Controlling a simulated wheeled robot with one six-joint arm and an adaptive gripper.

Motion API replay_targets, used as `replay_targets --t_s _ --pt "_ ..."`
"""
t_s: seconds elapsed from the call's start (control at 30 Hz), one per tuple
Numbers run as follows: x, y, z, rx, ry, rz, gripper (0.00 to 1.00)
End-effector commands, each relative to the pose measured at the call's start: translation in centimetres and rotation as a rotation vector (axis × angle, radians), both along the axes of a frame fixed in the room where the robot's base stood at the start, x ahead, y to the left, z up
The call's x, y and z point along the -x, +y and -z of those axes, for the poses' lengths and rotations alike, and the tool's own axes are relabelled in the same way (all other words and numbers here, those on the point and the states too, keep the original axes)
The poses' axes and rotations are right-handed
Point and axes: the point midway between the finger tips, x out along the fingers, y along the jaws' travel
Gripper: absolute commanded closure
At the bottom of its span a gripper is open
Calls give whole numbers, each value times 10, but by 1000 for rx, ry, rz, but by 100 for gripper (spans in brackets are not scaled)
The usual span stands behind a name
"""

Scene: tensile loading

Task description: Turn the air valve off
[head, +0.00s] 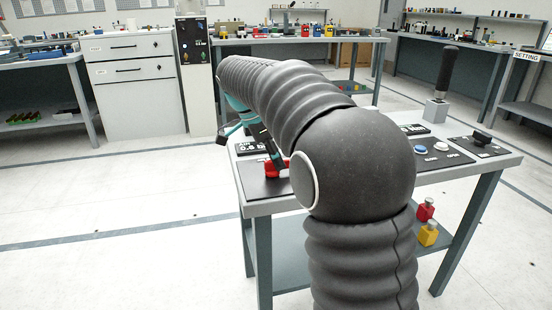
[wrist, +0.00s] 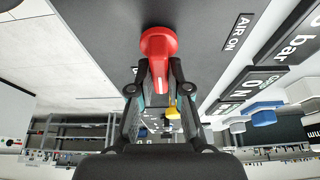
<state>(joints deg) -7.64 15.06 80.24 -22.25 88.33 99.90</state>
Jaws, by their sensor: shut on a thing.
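The red air valve (wrist: 158,43) has a round knob with a handle, mounted on a dark panel (wrist: 110,22). In the head view the valve (head: 272,170) shows at the left end of the bench, partly hidden by my arm. My gripper (wrist: 158,84) is shut on the valve's red handle, with one finger on each side of it. In the head view my gripper (head: 270,152) reaches down to the valve from behind my arm. An "AIR ON" label (wrist: 237,32) lies on the panel beside the valve.
The bench (head: 490,160) also carries a pressure sign (head: 250,147), a blue button (head: 419,149), a white button (head: 441,146) and an upright black-handled lever (head: 449,70). Red (head: 426,209) and yellow (head: 429,233) blocks stand on its lower shelf. The floor at left is clear.

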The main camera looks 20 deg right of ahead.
Motion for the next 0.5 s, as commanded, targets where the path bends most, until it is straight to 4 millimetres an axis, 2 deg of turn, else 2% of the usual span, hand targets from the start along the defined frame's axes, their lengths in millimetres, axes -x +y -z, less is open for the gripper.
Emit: replay_targets --t_s 0.03,0.1,0.13,0.5 --pt "0 0 0 -1 0 1 81" --pt "0 0 0 -1 0 1 63" --pt "0 0 0 -1 0 1 58" --pt "0 1 -4 0 -1 0 58"
